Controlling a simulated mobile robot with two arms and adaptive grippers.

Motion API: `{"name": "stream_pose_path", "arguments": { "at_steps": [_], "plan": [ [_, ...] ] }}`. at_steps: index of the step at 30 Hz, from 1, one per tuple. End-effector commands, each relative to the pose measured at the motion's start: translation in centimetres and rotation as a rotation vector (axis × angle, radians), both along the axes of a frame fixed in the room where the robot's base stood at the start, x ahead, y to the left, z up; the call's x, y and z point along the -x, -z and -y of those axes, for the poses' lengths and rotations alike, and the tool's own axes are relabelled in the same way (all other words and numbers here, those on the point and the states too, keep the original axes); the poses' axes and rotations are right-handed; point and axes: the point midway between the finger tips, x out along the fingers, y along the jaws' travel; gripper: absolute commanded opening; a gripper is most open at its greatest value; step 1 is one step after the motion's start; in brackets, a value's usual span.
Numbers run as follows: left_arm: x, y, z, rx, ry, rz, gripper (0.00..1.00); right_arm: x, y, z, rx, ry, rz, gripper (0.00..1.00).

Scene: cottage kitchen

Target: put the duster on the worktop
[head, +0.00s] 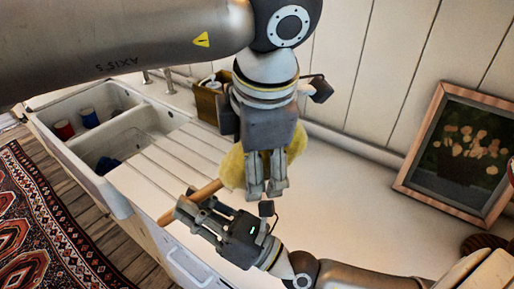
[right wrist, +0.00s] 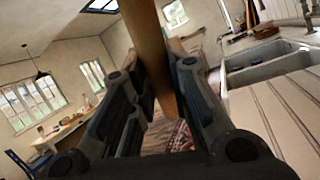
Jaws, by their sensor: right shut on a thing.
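The duster has a yellow fluffy head (head: 232,167) and a wooden handle (head: 207,190), seen over the worktop in the head view. My right gripper (head: 187,208) is shut on the handle, which stands between its fingers in the right wrist view (right wrist: 152,50). My left gripper (head: 266,190) points down in front of the yellow head and hides part of it. Its fingers are close together; I cannot tell whether they touch the head. The pale worktop (head: 335,205) spreads below and to the right of both grippers.
A white double sink (head: 120,140) with red and blue cups (head: 64,130) is at the left. A wooden caddy (head: 207,103) stands at the back. A framed picture (head: 455,150) leans at the right wall. The middle of the worktop looks clear.

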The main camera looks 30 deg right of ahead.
Motion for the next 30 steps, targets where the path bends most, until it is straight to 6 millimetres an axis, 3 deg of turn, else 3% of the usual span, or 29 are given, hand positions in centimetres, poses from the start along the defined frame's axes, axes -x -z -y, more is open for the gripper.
{"name": "stream_pose_path", "arguments": {
  "at_steps": [5, 16, 17, 22, 30],
  "plan": [
    [0.0, -0.01, 0.0, 0.0, 0.0, 0.0, 0.78, 0.01, -0.02, 0.0, 0.0, 0.0, 0.0, 0.0],
    [0.04, -0.02, 0.0, 0.0, 0.0, -0.001, 0.3, -0.01, -0.03, 0.01, -0.001, 0.0, 0.001, 0.0],
    [0.04, -0.03, 0.01, 0.0, 0.0, -0.001, 0.3, -0.01, -0.04, 0.02, -0.001, 0.0, 0.001, 0.2],
    [0.03, -0.03, 0.01, 0.0, 0.0, -0.001, 0.3, -0.01, -0.04, 0.02, -0.001, 0.0, 0.001, 0.41],
    [0.01, -0.04, 0.01, 0.0, 0.0, 0.0, 0.3, 0.0, -0.01, 0.0, 0.0, 0.0, 0.0, 0.42]
  ]
}}
